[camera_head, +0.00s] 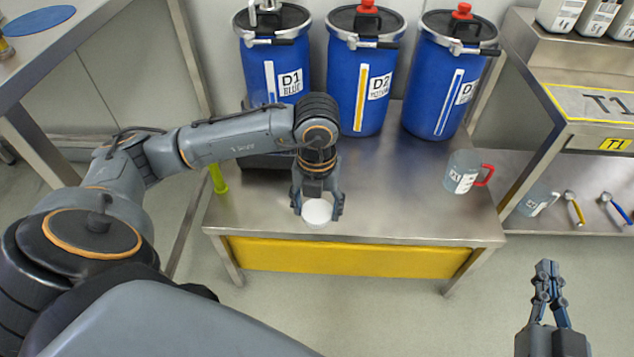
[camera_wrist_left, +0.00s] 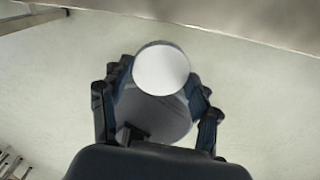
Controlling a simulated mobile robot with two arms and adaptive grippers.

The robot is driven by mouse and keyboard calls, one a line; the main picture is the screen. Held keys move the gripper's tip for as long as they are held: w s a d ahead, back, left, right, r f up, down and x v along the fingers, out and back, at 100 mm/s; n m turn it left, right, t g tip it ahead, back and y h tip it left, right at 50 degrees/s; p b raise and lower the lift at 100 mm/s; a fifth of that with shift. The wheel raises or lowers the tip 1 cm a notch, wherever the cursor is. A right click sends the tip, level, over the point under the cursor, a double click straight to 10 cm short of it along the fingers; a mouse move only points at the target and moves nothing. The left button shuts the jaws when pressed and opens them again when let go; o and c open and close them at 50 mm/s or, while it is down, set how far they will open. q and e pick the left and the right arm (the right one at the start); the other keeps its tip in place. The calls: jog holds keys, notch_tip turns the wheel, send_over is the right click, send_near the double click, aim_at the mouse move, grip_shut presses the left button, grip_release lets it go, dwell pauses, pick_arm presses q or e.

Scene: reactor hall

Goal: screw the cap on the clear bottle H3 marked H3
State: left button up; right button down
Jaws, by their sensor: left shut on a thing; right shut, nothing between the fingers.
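My left gripper (camera_head: 318,200) is shut on a round white cap (camera_head: 317,212), just over the front edge of the steel table. In the left wrist view the white cap (camera_wrist_left: 161,70) shows between the fingers. A greyish rounded shape (camera_wrist_left: 165,118) lies behind it there; I cannot tell whether it is part of a held thing or a shadow. No bottle with an H3 mark can be made out. My right gripper (camera_head: 545,275) is shut and empty, over the floor at the lower right.
The steel table (camera_head: 400,215) bears blue drums, D1 (camera_head: 262,60), D2 (camera_head: 345,95) and another (camera_head: 425,100). A clear jug with a red handle (camera_head: 461,172) stands at its right. The table's middle is clear.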

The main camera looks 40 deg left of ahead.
pick_arm(q)
jog(key=m, duration=0.4)
jog(key=w+d+r+m, duration=0.1)
jog(key=shift+m, duration=0.4)
jog(key=m, duration=0.3)
jog(key=d+r+m, duration=0.1)
jog(key=m, duration=0.1)
jog(key=shift+w, duration=0.35)
jog(key=w+d+r+m, duration=0.1)
jog(key=d+r+m, duration=0.1)
jog(key=m, duration=1.3)
jog(key=w+d+r+m, duration=0.2)
jog(key=r+m, duration=0.2)
jog(key=m, duration=1.1)
jog(key=shift+w+r, duration=0.25)
